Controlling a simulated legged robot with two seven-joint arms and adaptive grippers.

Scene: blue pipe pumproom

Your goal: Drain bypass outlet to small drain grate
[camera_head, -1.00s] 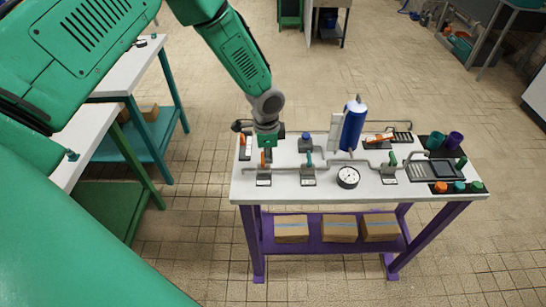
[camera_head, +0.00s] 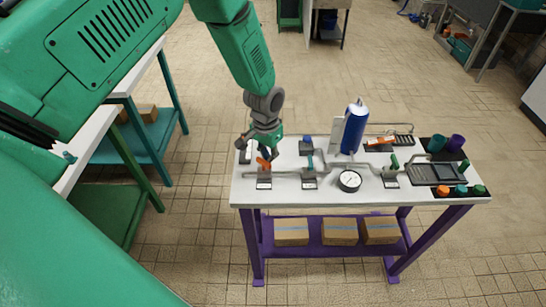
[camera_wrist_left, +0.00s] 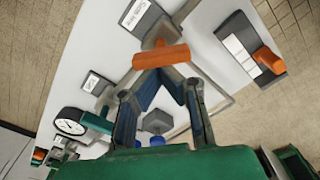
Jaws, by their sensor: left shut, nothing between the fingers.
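A valve with an orange handle (camera_head: 263,163) stands at the left front of the white-topped bench. My left gripper (camera_head: 262,153) is just above it, tilted, shut and empty. In the left wrist view my fingertips (camera_wrist_left: 163,78) are close to the orange handle (camera_wrist_left: 160,55); contact is unclear. A second orange handle (camera_wrist_left: 268,60) shows there on a dark base. A teal-handled valve (camera_head: 309,163) and a green-handled valve (camera_head: 392,164) stand farther right along the grey pipe. A small grate (camera_head: 404,140) is at the back right and a larger grate (camera_head: 440,173) at the front right. My right gripper is not in view.
A blue canister (camera_head: 355,126) stands upright at the back, with a round gauge (camera_head: 349,181) in front. Coloured cups (camera_head: 456,143) and caps crowd the right end. Boxes (camera_head: 340,231) sit on the purple lower shelf. Another bench (camera_head: 90,135) is at the left.

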